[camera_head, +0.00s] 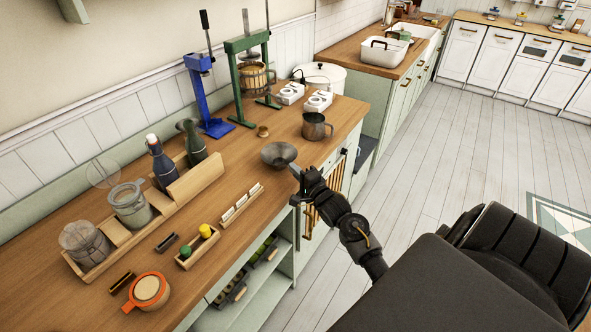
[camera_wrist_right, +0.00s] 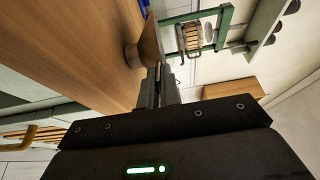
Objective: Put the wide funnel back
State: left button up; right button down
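The wide funnel (camera_head: 278,154) is a dark grey, shallow bowl near the front edge of the wooden counter, mouth up. My right gripper (camera_head: 298,174) is at its near right rim. In the right wrist view the funnel (camera_wrist_right: 149,38) shows from the side, its short neck toward the counter. There the gripper's fingers (camera_wrist_right: 159,88) are close together with the rim edge between them. I cannot tell whether the neck touches the wood. My left gripper is not in view.
A wooden rack (camera_head: 178,195) with jars and bottles stands along the wall. A small tray of white pieces (camera_head: 241,204) lies left of the funnel; a metal jug (camera_head: 316,127) stands to its right. Blue (camera_head: 208,95) and green (camera_head: 238,85) presses stand behind.

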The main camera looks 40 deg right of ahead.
jog(key=c, duration=2.1)
grip_release()
jog(key=shift+f, duration=0.15)
jog(key=o, duration=0.5)
jog(key=shift+r, duration=0.25)
jog(key=s, duration=0.4)
jog(key=s+a+b, duration=0.1)
jog(key=s, duration=0.3)
jog(key=s+b, duration=0.1)
jog(key=s, duration=0.3)
jog(key=shift+a, duration=0.15)
jog(key=shift+f, duration=0.2)
